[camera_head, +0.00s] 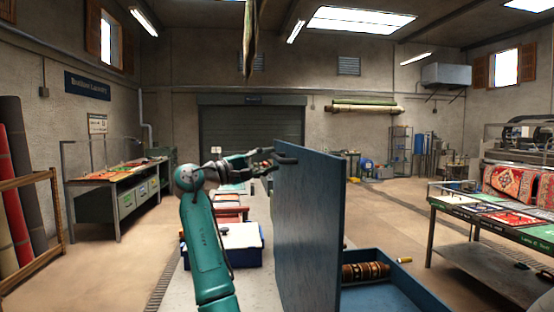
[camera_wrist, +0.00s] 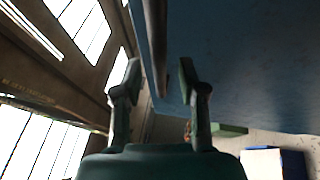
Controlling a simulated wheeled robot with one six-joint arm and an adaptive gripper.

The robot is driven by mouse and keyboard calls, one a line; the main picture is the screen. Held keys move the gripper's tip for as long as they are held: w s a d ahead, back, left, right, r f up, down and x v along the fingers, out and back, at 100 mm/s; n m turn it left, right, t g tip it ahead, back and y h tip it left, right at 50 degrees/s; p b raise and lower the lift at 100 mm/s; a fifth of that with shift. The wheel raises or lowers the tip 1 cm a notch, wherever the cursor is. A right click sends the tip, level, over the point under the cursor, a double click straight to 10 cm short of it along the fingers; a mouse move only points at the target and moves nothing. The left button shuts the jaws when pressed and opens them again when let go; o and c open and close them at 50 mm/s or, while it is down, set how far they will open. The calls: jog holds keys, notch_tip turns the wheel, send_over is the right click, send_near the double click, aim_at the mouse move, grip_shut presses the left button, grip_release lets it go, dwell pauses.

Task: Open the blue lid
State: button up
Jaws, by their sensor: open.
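The blue lid (camera_head: 310,220) stands upright, close to vertical, in the head view, at the left side of an open blue box (camera_head: 440,293). Its broad face also fills the upper right of the wrist view (camera_wrist: 255,60). A dark handle (camera_head: 286,159) sticks out from the lid's left face near its top. My gripper (camera_head: 266,161) is open at the handle. In the wrist view the handle bar (camera_wrist: 157,40) runs between the two spread fingers (camera_wrist: 158,78). Whether a finger touches it I cannot tell.
A brown patterned roll (camera_head: 366,272) lies in the open box. A blue-and-white container (camera_head: 228,243) stands below my arm. A green-edged table (camera_head: 500,222) with rugs is at right, and a workbench (camera_head: 125,188) at left.

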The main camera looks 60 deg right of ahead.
jog(key=shift+x, duration=1.45)
grip_shut()
